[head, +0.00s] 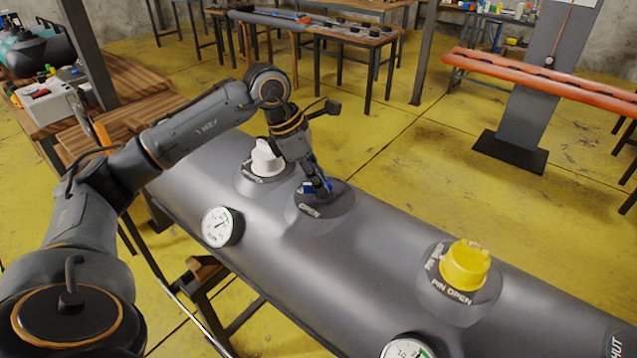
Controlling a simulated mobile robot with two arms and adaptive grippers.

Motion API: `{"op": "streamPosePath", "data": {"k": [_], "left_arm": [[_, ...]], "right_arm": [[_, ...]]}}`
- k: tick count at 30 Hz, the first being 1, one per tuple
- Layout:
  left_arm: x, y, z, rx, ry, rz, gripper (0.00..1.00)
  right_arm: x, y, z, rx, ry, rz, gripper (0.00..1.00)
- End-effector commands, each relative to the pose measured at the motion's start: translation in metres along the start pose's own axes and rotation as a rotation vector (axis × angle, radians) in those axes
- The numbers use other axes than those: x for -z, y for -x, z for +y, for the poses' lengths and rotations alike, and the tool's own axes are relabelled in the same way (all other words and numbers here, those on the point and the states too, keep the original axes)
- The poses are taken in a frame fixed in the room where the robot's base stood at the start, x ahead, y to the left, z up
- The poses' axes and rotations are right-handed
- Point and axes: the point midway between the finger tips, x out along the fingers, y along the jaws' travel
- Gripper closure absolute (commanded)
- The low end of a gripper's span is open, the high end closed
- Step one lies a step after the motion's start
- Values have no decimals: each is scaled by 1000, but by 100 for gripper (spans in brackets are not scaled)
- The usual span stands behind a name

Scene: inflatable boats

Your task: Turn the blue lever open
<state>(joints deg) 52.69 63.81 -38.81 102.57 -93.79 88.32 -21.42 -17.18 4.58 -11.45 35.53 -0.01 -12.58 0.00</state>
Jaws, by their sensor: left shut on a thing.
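The blue lever (308,187) sits on a dark round base on top of a long grey inflatable tube (370,270). My left gripper (318,186) reaches down from above and is shut on the blue lever. The fingers hide part of the lever, so its exact angle is hard to tell. My right gripper is not in view.
A white valve knob (266,158) stands close left of the lever. A yellow valve cap (464,267) marked "PIN OPEN" is farther right. A round gauge (221,227) is on the near side.

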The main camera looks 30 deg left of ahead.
Motion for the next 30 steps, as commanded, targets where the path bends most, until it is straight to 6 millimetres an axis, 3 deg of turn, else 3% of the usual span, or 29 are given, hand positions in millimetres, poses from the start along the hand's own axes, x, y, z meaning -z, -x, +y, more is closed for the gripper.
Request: {"op": "streamPosePath", "data": {"k": [18,30], "left_arm": [[-2,-2,-8,-217,523,1,100],[-3,-2,-10,-304,735,3,100]], "right_arm": [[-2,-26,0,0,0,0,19],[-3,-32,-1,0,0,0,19]]}}
